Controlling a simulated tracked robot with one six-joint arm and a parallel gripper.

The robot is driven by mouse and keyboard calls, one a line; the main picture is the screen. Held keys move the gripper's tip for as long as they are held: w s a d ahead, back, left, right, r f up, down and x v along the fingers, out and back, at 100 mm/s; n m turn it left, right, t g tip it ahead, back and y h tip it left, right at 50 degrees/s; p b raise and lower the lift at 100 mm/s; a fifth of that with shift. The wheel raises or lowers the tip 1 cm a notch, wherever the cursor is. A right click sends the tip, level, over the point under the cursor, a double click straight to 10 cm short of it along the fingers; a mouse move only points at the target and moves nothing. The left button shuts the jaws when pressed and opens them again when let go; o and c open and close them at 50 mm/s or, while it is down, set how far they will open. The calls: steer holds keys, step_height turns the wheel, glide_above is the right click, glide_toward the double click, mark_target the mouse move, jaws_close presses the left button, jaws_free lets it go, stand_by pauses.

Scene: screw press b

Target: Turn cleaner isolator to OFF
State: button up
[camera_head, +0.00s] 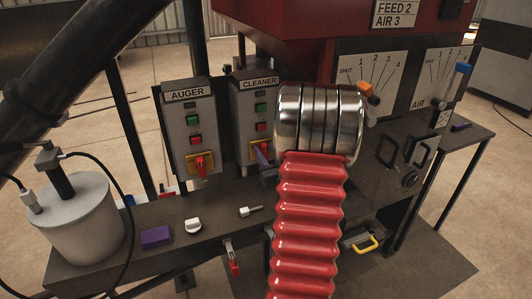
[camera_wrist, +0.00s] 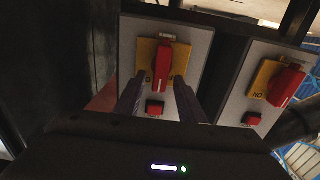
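The cleaner isolator is a red handle on a yellow plate, low on the grey CLEANER box (camera_head: 247,103). In the wrist view, which is upside down, its red handle (camera_wrist: 163,62) stands nearly upright on the yellow plate (camera_wrist: 147,50). My gripper (camera_wrist: 160,82) is open, with its two dark fingers on either side of the handle's lower part; a gap shows beside the handle. Contact cannot be told.
The AUGER box (camera_head: 188,96) stands left of it with its own red handle (camera_head: 201,164), tilted in the wrist view (camera_wrist: 285,86). Green and red buttons sit above both isolators. A bench (camera_head: 180,215) below holds a purple block (camera_head: 156,237) and a white knob (camera_head: 193,226).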

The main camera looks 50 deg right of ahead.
steer(key=shift+c, duration=0.2)
steer(key=c, duration=0.9)
steer(key=shift+o, duration=0.2)
steer(key=shift+a+n, duration=0.1)
steer(key=shift+n, duration=0.3)
jaws_close()
steer(key=n, duration=0.2)
steer(key=shift+w+a+f+n, duration=0.1)
steer(key=shift+w+a+n, duration=0.1)
steer(key=shift+n, duration=0.1)
steer(key=n, duration=0.5)
steer(key=a+f+n, duration=0.1)
steer(key=n, duration=0.3)
steer(key=f+n, duration=0.1)
steer(key=n, duration=0.4)
steer(key=shift+w+a+f+n, duration=0.15)
steer(key=shift+w+n, duration=0.15)
